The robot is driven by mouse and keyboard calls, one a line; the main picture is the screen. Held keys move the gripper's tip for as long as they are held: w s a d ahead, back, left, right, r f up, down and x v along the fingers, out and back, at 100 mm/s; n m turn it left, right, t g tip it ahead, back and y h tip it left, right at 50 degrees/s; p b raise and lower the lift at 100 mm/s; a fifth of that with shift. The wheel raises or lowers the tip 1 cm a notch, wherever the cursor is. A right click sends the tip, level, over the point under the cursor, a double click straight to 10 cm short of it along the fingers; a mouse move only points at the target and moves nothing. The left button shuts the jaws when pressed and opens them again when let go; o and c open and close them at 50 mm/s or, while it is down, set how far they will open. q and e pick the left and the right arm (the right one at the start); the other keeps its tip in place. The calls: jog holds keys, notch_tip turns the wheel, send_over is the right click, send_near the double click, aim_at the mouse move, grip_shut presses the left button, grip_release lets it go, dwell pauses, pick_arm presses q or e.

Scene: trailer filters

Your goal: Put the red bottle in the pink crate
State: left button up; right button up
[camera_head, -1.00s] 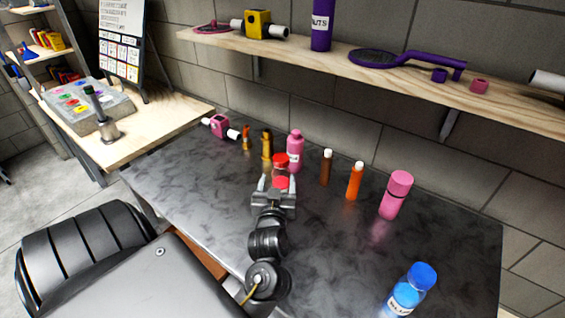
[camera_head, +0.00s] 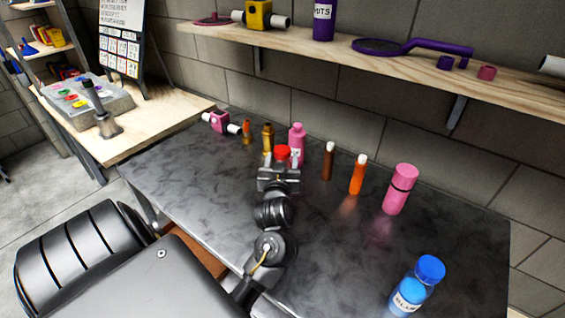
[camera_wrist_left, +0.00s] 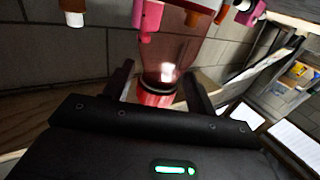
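The red bottle, with a bright red cap (camera_head: 282,151), stands toward the back of the dark table, mostly hidden behind my left gripper (camera_head: 278,170). In the left wrist view, which is upside down, the see-through red bottle (camera_wrist_left: 168,60) and its ridged cap (camera_wrist_left: 157,97) are between the two fingers of the left gripper (camera_wrist_left: 160,88). The fingers are apart, with a gap visible beside the bottle. My right gripper is not in view. I see no pink crate in either view.
A pink bottle (camera_head: 297,136) stands close behind the red one. Amber bottles (camera_head: 267,138) are to its left; brown (camera_head: 328,162), orange (camera_head: 357,176) and large pink (camera_head: 400,190) bottles to its right. A blue bottle (camera_head: 413,288) is at front right. The table's middle is clear.

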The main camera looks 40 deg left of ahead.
pick_arm(q)
grip_shut()
